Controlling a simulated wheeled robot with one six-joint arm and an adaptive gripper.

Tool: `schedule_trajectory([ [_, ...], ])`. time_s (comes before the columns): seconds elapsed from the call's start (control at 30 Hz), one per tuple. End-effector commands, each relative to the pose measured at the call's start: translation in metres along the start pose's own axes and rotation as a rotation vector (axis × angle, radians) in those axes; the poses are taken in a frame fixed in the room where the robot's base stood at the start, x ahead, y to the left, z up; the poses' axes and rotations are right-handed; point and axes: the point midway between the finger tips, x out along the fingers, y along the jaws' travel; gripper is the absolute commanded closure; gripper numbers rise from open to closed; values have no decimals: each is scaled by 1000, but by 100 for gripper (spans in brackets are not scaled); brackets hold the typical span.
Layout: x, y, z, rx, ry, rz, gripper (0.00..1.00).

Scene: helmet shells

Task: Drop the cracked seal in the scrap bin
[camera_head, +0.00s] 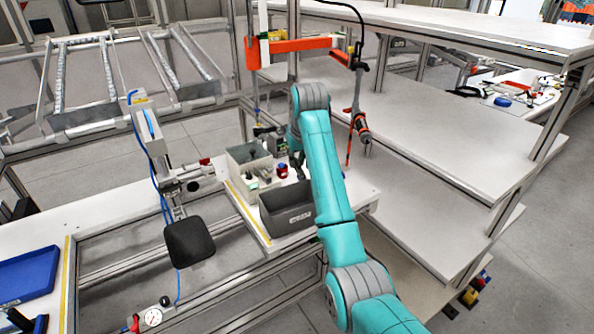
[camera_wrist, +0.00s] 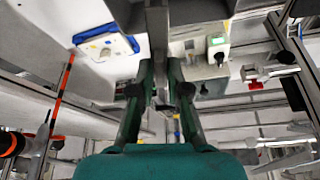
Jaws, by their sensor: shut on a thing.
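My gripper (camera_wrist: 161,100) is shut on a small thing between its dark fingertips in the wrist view. That thing is mostly hidden and too small to make out, so I cannot tell whether it is the cracked seal. In the head view my teal arm reaches to the work table, and its end is mostly hidden behind the arm links. A dark grey open bin (camera_head: 287,222) with a pale label stands at the table's front, just left of my forearm. I cannot read the label, so I cannot tell whether it is the scrap bin. No seal shows clearly elsewhere.
A light grey bin (camera_head: 236,157) with small parts stands behind the dark bin. A small red item (camera_head: 282,171) is beside it. Bare shelves (camera_head: 450,140) are to the right. A blue tray (camera_head: 28,275) lies far left.

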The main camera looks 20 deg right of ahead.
Motion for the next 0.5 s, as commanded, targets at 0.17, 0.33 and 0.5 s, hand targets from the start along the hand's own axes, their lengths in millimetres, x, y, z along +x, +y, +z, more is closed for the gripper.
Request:
schedule_trajectory([
  [0.17, -5, 0, -2, 0, -1, 0, 100],
  [0.33, -5, 0, -2, 0, -1, 0, 100],
  [0.5, -14, 0, -4, 0, 1, 0, 100],
])
